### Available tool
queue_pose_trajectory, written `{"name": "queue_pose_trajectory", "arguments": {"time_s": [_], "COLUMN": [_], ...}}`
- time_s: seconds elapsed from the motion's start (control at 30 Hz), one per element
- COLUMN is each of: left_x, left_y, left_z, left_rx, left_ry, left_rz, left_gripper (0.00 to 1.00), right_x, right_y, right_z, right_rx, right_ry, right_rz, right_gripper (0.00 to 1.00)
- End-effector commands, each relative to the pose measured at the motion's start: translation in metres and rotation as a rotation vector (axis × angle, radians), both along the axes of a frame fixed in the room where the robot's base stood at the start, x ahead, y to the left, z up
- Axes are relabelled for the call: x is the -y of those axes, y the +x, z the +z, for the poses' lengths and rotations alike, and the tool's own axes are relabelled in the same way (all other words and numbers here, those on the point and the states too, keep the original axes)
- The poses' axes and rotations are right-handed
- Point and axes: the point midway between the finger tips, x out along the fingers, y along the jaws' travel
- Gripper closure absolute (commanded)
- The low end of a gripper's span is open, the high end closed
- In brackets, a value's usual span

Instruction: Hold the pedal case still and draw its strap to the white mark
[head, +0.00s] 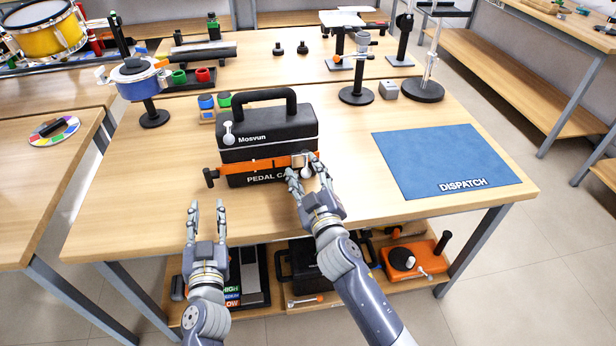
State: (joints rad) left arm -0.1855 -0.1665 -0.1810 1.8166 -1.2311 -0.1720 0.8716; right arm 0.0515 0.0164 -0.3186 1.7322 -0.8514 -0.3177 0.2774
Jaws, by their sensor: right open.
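The black pedal case (265,128) stands upright on the table, left of its middle, with a handle on top. An orange strap (250,166) runs across its front, with a dark knob (210,177) at its left end. My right gripper (307,176) is open at the right end of the strap. Its fingers hide part of the strap and of the lettering; I cannot tell whether they touch. A small pale patch shows by the fingers, but I cannot tell whether it is the white mark. My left gripper (207,207) is open and empty, in front of the case, apart from it.
A blue dispatch mat (440,160) lies empty on the right. A dark-based stand (357,95) and a small grey block (388,89) are behind it.

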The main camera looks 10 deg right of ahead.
Motion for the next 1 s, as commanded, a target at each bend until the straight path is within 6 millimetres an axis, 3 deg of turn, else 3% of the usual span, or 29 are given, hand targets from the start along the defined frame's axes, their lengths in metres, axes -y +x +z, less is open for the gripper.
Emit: {"name": "queue_pose_trajectory", "arguments": {"time_s": [0.13, 0.33, 0.5, 0.53, 0.6, 1.0], "left_x": [0.0, 0.0, 0.0, 0.0, 0.0, 0.0], "left_y": [0.0, 0.0, 0.0, 0.0, 0.0, 0.0], "left_z": [0.0, 0.0, 0.0, 0.0, 0.0, -0.0008], "left_rx": [0.0, 0.0, 0.0, 0.0, 0.0, 0.0], "left_ry": [0.0, 0.0, 0.0, 0.0, 0.0, 0.0], "left_rz": [0.0, 0.0, 0.0, 0.0, 0.0, 0.0], "left_gripper": [0.67, 0.67, 0.67, 0.67, 0.67, 0.67], "right_x": [-0.0001, -0.0001, -0.0001, -0.0001, -0.0001, -0.0002], "right_y": [-0.0001, -0.0002, -0.0003, -0.0003, -0.0003, -0.0004], "right_z": [0.0002, 0.0003, 0.0003, 0.0002, 0.0002, -0.0006], "right_rx": [0.0, 0.001, 0.001, 0.0, 0.0, 0.0], "right_ry": [0.0, 0.0, 0.0, 0.0, 0.0, 0.0], "right_rz": [0.0, 0.001, 0.001, 0.0, 0.0, 0.0], "right_gripper": [0.56, 1.0, 1.0, 0.84, 1.0, 1.0]}}
